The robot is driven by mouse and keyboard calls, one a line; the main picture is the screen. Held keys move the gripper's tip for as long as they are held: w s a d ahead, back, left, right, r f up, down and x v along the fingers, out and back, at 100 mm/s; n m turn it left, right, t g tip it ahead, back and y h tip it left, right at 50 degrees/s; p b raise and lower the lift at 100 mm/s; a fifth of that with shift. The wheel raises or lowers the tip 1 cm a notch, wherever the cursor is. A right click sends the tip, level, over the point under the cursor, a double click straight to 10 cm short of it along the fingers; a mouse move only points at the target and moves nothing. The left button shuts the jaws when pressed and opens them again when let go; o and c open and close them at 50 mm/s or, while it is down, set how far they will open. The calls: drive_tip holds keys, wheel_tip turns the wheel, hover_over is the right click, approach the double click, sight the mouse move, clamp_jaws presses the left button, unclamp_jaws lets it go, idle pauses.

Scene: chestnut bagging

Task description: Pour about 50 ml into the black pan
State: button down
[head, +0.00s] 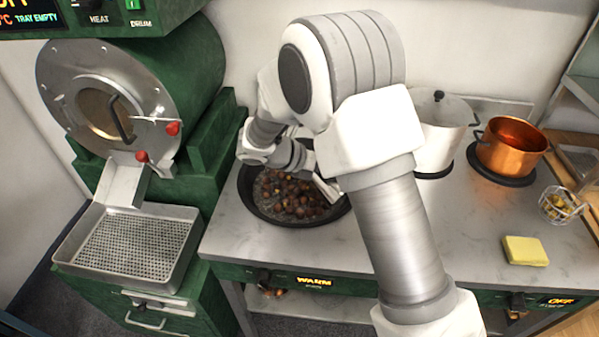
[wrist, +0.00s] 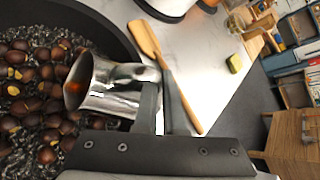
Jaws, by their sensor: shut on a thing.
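The black pan (head: 246,203) sits on the counter, full of brown chestnuts (head: 290,195) among dark gravel-like bits. In the wrist view the pan's dark rim (wrist: 108,28) and chestnuts (wrist: 30,90) fill the left side. My gripper (wrist: 160,108) is shut on the handle of a shiny metal jug (wrist: 118,88). The jug is tilted, its mouth facing left over the pan. An orange patch shows inside the mouth; I cannot tell whether it is liquid or reflection. No stream is clearly visible. My arm hides most of the jug in the head view.
A wooden spatula (wrist: 147,40) lies on the counter beside the pan. A white pot (head: 440,135) and a copper pot (head: 510,150) stand right. A yellow sponge (head: 525,250) and wire basket (head: 560,205) lie farther right. A roaster with a perforated tray (head: 130,245) stands left.

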drive_tip(key=shift+w+a+p, duration=0.15)
drive_tip(key=shift+a+p, duration=0.05)
drive_tip(key=shift+p, duration=0.3)
idle(1.1)
drive_tip(key=shift+w+a+r+n+h+p, duration=0.3)
drive_tip(key=shift+w+a+h+p, duration=0.1)
drive_tip(key=shift+p, duration=0.3)
idle(0.5)
drive_tip(key=b, duration=0.1)
drive_tip(key=s+d+f+b, duration=0.1)
drive_tip(key=shift+f+y+b, duration=0.25)
drive_tip(key=shift+y+b, duration=0.05)
drive_tip(key=shift+b, duration=0.1)
drive_tip(key=m+y+b, duration=0.1)
drive_tip(key=b, duration=0.2)
drive_tip(key=shift+s+d+r, duration=0.1)
drive_tip(key=shift+s+d, duration=0.25)
drive_tip(key=shift+d, duration=0.05)
drive_tip(key=shift+r+t, duration=0.2)
drive_tip(key=shift+t, duration=0.1)
drive_tip(key=shift+f, duration=0.1)
drive_tip(key=b, duration=0.2)
drive_tip(key=f+y+b, duration=0.1)
drive_tip(key=b, duration=0.1)
drive_tip(key=shift+s+d+f+m+b, duration=0.25)
drive_tip(key=shift+d+f+m+b, duration=0.05)
drive_tip(key=shift+d+m, duration=0.1)
drive_tip(key=shift+s+d+m+t+y+b, duration=0.2)
drive_tip(key=shift+m+t+y+b, duration=0.25)
drive_tip(key=shift+b, duration=0.3)
